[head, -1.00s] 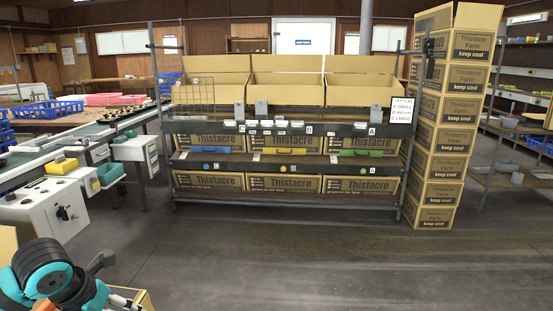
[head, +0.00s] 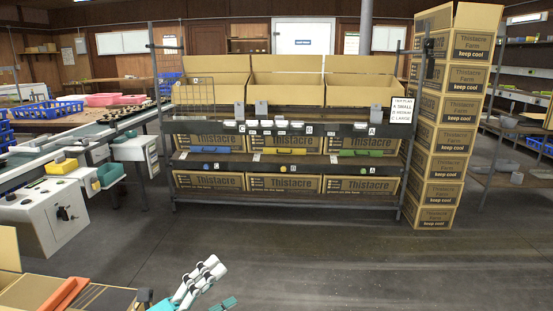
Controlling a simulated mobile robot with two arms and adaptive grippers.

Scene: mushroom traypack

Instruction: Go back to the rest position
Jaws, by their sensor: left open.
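My left gripper (head: 221,284) is at the bottom edge of the head view, left of centre. It is open and I see nothing between its white and teal fingers. It hangs over bare floor in the picture, well in front of the rack and apart from it. Part of it is cut off by the frame edge. My right gripper is not in view.
A metal rack (head: 290,127) with open cardboard boxes stands ahead. A tall stack of Thistacre Farm boxes (head: 443,140) is at its right. A conveyor (head: 70,150) and a white control box (head: 45,215) are at left. The grey floor (head: 330,260) in front is clear.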

